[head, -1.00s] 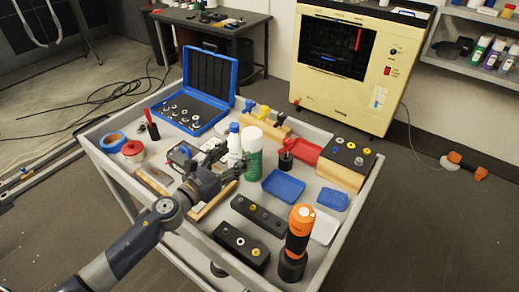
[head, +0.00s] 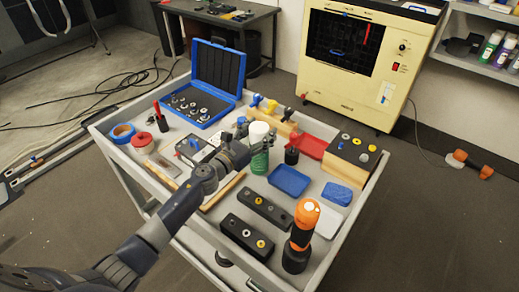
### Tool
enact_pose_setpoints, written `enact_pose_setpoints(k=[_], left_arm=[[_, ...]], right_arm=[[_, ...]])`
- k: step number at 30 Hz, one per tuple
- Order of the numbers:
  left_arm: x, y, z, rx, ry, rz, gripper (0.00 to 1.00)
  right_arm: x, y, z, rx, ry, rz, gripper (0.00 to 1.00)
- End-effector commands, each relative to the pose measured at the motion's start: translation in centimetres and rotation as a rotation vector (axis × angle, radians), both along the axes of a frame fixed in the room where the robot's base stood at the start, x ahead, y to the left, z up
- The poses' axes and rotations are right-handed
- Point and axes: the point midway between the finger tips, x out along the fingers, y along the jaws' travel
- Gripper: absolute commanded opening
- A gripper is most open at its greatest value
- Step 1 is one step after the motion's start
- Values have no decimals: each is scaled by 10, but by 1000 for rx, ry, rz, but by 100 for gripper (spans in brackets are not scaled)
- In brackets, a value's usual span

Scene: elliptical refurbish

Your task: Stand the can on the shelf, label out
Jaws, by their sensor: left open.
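The can (head: 260,162), green with a white top, stands upright on the grey cart among tools. My left gripper (head: 256,141) is open at the can, with its dark fingers by the can's upper part. I cannot tell whether they touch it. The arm comes in from the lower left and the gripper hides part of the can's left side. The shelf (head: 480,68) is at the upper right and holds several bottles. My right gripper is not in view.
The cart (head: 337,262) is crowded. A blue tray (head: 289,181), black socket blocks (head: 265,210) and an upright orange-and-black tool (head: 302,236) stand near the can. A cream cabinet (head: 395,62) stands behind the cart. An orange tool (head: 470,165) lies on the floor.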

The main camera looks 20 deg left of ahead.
Motion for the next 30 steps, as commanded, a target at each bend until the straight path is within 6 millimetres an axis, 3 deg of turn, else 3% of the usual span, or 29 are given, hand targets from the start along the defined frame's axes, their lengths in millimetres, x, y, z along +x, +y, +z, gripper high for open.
enact_pose_setpoints(k=[3,4,9,12,23,30], left_arm=[[0,0,0,0,0,0,59],[0,0,0,0,0,1,55],[0,0,0,0,0,1,16],[0,0,0,0,0,1,0],[0,1,7,0,-3,1,0],[1,1,37,5,-6,0,0]], right_arm=[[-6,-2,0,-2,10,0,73],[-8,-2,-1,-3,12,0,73],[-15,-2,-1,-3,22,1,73],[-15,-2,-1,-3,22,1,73],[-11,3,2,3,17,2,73],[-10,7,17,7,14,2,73]])
